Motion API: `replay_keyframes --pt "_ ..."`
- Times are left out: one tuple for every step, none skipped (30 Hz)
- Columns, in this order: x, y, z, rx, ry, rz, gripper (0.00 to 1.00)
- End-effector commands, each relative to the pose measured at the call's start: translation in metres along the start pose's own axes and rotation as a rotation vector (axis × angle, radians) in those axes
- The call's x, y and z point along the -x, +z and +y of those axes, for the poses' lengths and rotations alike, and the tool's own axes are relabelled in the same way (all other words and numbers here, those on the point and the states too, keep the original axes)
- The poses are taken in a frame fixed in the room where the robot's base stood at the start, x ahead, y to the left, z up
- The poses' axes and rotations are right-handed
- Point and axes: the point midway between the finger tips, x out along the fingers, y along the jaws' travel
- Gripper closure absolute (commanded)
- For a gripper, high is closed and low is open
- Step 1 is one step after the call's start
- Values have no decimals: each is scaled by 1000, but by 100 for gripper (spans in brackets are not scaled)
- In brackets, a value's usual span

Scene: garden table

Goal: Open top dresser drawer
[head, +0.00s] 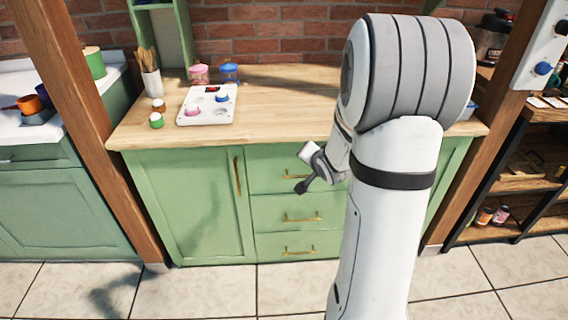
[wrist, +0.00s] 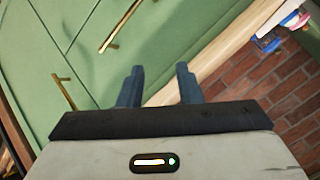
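The green dresser (head: 198,200) stands against the brick wall under a wooden top. Its top drawer (head: 270,173) is shut, flush with the front, and its handle is hidden behind my arm and gripper in the head view. Below it are two more shut drawers, each with a brass handle, the middle one (head: 302,218) and the bottom one (head: 299,251). My gripper (head: 304,172) is in front of the top drawer. In the wrist view my gripper (wrist: 158,84) has its two fingers apart with nothing between them. Brass handles (wrist: 122,25) show on green panels beyond the fingers.
A wooden post (head: 105,160) is at the left and a shelf rack (head: 520,185) at the right. The tiled floor (head: 230,290) in front is clear.

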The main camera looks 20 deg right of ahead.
Motion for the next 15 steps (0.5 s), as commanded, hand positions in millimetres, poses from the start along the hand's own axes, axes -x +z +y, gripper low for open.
replay_keyframes --pt "-32 10 26 -90 -49 10 68" --pt "-44 12 34 -147 -88 15 68" --pt "-59 15 44 -219 -140 16 68" --pt "-68 17 51 -274 -179 14 68" --pt "-76 20 58 -326 -217 10 68" --pt "-86 24 67 -394 -265 2 68" --pt "-92 26 72 -441 -300 -6 68" --pt "-97 29 78 -485 -331 -14 68" --pt "-102 32 84 -540 -369 -27 68" --pt "-105 34 89 -575 -395 -36 68" --pt "-107 36 92 -607 -418 -45 68" --pt "-109 38 96 -643 -445 -55 68" --pt "-110 39 98 -666 -461 -62 68" --pt "-111 40 100 -683 -474 -67 68" --pt "-112 40 101 -702 -487 -73 68"
